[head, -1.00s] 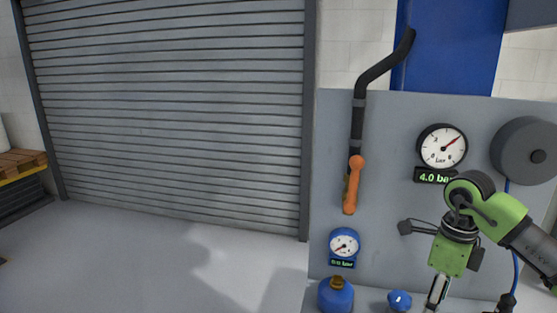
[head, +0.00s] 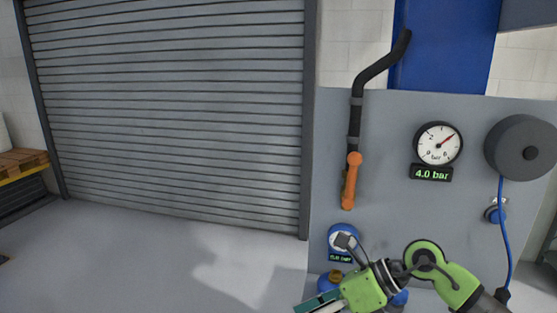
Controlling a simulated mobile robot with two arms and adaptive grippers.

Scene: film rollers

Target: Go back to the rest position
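My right gripper (head: 312,304) is low in the head view, at the end of my green arm coming in from the lower right. Its fingers point left and run off the bottom edge. I cannot tell whether they are open or shut, and no held object shows. It is in front of the lower part of the grey panel (head: 391,212). My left gripper is not in view.
The panel bears a black pipe with an orange lever (head: 350,181), a large gauge (head: 437,144) reading 4.0 bar and a grey reel (head: 524,148). A small blue gauge (head: 337,233) and a blue bottle are partly behind my arm. Open floor (head: 150,256) lies left, before a shutter (head: 170,110).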

